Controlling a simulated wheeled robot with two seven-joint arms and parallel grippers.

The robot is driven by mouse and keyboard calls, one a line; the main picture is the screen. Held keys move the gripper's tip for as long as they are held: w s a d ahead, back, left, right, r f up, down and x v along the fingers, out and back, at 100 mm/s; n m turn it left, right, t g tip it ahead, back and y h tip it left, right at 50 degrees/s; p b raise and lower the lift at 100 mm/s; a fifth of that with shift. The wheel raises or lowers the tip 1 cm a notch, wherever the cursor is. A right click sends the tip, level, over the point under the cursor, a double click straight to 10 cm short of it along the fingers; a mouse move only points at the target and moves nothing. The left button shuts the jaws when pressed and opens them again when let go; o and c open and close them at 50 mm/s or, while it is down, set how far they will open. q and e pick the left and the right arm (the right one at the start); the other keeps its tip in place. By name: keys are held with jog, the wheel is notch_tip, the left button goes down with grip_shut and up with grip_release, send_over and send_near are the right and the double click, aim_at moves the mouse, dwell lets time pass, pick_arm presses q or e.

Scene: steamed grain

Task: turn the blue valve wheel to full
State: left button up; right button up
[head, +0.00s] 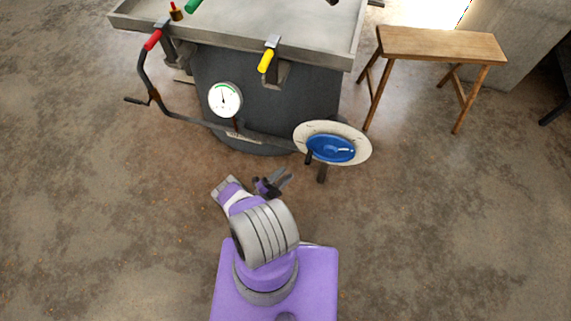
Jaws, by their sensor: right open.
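The blue valve wheel (337,149) sits on a round pale dial plate (361,150) at the lower right of the dark round vessel (300,92). A small dark handle (308,157) sticks down at the wheel's left edge. My right gripper (282,178) is open and empty. It is below and left of the wheel, apart from it. The plate's markings are too small to read. My left gripper is not in view.
A metal tray top (300,40) covers the vessel. A white gauge (225,99), a red-handled lever (152,40) and a yellow-handled lever (266,61) are on its front. A wooden bench (440,45) stands right.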

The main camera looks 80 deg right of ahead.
jog(key=shift+s+d+r+m+y, duration=0.15)
jog(key=shift+s+m+y, duration=0.1)
jog(key=shift+m+y, duration=0.15)
jog(key=shift+c, duration=1.3)
jog(key=s+m+y, duration=0.1)
jog(key=s+d+m+y+p, duration=0.1)
jog(key=m, duration=0.1)
jog(key=s+r+m+g+y, duration=0.1)
jog(key=m+y, duration=0.1)
jog(key=shift+d, duration=0.2)
grip_shut()
notch_tip(320, 180, up, 17)
jog(key=n+t+y+p, duration=1)
jog(key=n+t, duration=0.5)
jog(key=n, duration=1.1)
send_over(307, 158)
jog(key=w+b, duration=0.1)
jog(key=w, duration=0.4)
jog(key=y, duration=0.1)
jog(key=b+x, duration=0.1)
jog(key=x, duration=0.3)
jog(key=b+x, duration=0.2)
jog(key=x, duration=0.3)
jog(key=b+x, duration=0.2)
jog(key=x, duration=0.3)
jog(key=shift+d, duration=0.4)
